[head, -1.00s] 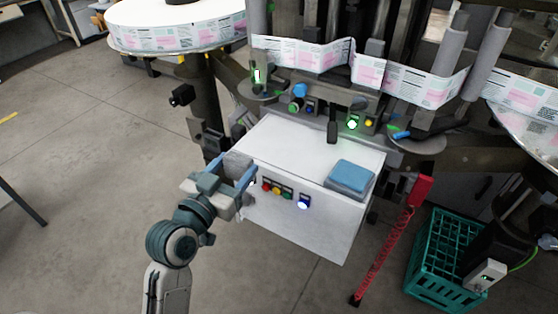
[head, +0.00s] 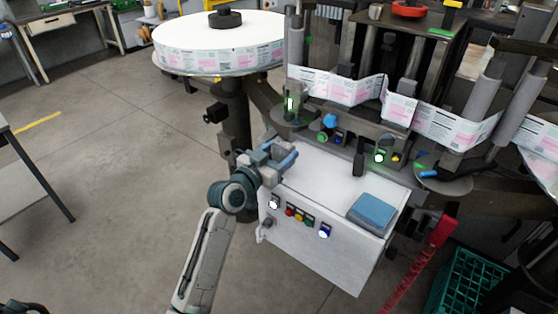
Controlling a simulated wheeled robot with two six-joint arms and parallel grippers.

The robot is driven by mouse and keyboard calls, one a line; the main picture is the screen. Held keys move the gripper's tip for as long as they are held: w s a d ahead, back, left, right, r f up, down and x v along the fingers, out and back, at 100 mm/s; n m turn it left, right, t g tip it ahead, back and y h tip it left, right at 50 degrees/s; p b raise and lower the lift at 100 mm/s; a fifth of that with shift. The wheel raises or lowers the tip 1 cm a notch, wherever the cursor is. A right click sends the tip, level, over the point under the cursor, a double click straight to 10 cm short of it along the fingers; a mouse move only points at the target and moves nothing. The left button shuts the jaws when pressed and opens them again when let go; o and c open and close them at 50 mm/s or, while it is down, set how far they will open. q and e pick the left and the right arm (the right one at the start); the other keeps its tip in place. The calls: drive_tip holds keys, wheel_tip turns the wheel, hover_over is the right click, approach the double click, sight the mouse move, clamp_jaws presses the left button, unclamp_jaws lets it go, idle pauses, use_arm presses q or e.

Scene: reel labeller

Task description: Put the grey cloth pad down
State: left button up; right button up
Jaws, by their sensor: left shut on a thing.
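My left gripper (head: 278,156) is at the left edge of the white cabinet's top (head: 322,170), with its blue fingers pointing toward the machine. It is shut on the grey cloth pad (head: 281,150), which shows only as a small grey patch between the fingers. The fingers and wrist hide most of it. I cannot tell whether the pad touches the cabinet top. A folded blue cloth (head: 372,212) lies flat at the right front of the same top. My right gripper is not in view.
The cabinet top between gripper and blue cloth is clear. Behind it stand the labeller's lit buttons (head: 379,157) and label web (head: 340,89). A large reel (head: 220,58) is at back left. A red stand (head: 440,231) and green crate (head: 470,283) are at right.

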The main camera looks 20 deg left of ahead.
use_arm(q)
wheel_tip(320, 180, down, 3)
drive_tip(key=shift+f, duration=0.4)
drive_tip(key=o, duration=0.9)
drive_tip(key=shift+s, duration=0.1)
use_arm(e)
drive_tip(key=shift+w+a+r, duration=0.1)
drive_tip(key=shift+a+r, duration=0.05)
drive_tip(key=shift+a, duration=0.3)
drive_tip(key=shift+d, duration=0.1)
